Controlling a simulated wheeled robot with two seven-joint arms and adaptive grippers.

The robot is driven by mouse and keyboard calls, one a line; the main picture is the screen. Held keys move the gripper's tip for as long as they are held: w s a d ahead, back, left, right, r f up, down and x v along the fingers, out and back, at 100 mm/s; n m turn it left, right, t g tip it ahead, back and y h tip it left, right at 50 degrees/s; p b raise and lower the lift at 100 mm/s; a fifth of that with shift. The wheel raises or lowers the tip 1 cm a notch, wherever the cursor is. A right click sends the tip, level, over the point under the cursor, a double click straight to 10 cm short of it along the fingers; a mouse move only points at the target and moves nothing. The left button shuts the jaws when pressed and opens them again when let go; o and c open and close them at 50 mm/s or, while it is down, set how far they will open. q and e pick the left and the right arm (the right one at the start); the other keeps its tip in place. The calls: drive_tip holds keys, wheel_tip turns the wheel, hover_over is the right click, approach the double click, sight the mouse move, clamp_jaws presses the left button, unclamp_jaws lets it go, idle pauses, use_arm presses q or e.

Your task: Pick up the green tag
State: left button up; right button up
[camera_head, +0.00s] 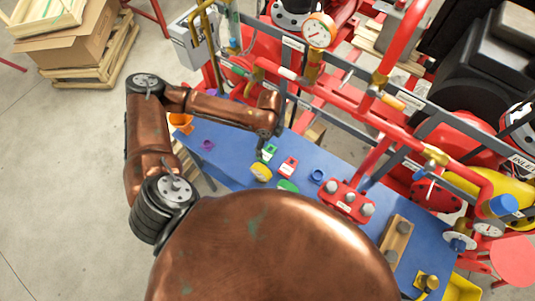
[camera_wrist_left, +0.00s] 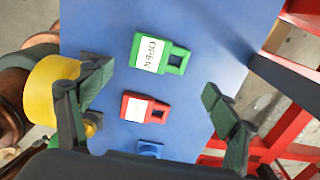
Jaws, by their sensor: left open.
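The green tag (camera_wrist_left: 150,53) lies flat on the blue tabletop (camera_wrist_left: 200,30), with a white label reading OPEN and a square hole at its right end. It also shows in the head view (camera_head: 268,153), just below the end of my left arm. My left gripper (camera_wrist_left: 157,84) is open and empty above the table. Its two fingers stand wide apart, and the green tag shows between and slightly beyond their tips. In the head view my left gripper (camera_head: 267,138) is small and partly hidden by its own wrist. My right gripper is not in view.
A red tag (camera_wrist_left: 146,108) lies close to the green one. A yellow round object (camera_wrist_left: 50,92) is by the left finger, and a blue ring (camera_head: 318,176) lies farther right. Red pipes (camera_head: 330,100) with a gauge (camera_head: 318,31) rise behind the table. A red block with knobs (camera_head: 346,202) stands right.

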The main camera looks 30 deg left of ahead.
sight(267, 153)
use_arm(q)
drive_tip(key=shift+s+f, duration=0.25)
drive_tip(key=shift+f, duration=0.5)
drive_tip(key=f, duration=0.3)
drive_tip(key=a+f, duration=0.1)
drive_tip(key=f, duration=0.1)
drive_tip(key=shift+f, duration=0.1)
drive_tip(key=shift+d, duration=0.1)
drive_tip(key=c, duration=1.1)
wheel_tip(267, 153, up, 10)
drive_tip(key=shift+r, duration=0.1)
